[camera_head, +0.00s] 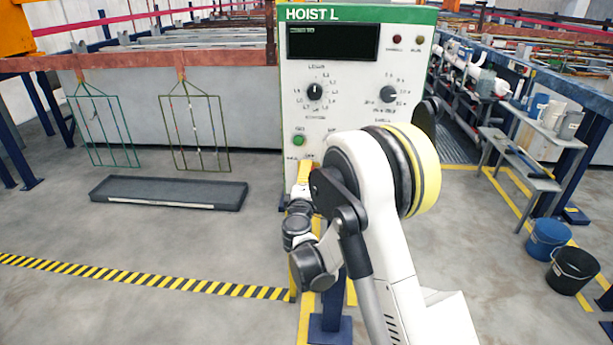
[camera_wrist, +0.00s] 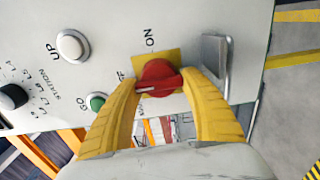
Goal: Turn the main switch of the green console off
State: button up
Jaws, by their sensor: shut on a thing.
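The green console (camera_head: 350,115) has a white panel with a green header reading HOIST L. The main switch (camera_wrist: 158,71) is a red knob on a yellow plate, with an ON label above it in the wrist view. Part of another label shows at its left, partly covered. My gripper (camera_wrist: 162,82) has its yellow fingers shut on the knob, one on each side. The knob's ridge lies roughly across the picture; its exact setting is hard to tell. In the head view my gripper (camera_head: 304,172) is at the panel's lower left, and my arm hides the knob.
A green GO button (camera_wrist: 96,103), a white UP button (camera_wrist: 72,46) and a black station dial (camera_wrist: 12,97) are close by. A dark tray (camera_head: 168,192) lies on the floor at left.

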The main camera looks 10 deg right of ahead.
dwell(0.4)
jog(key=o, duration=1)
jog(key=shift+s, duration=0.15)
jog(key=v, duration=0.7)
jog(key=shift+s, duration=0.15)
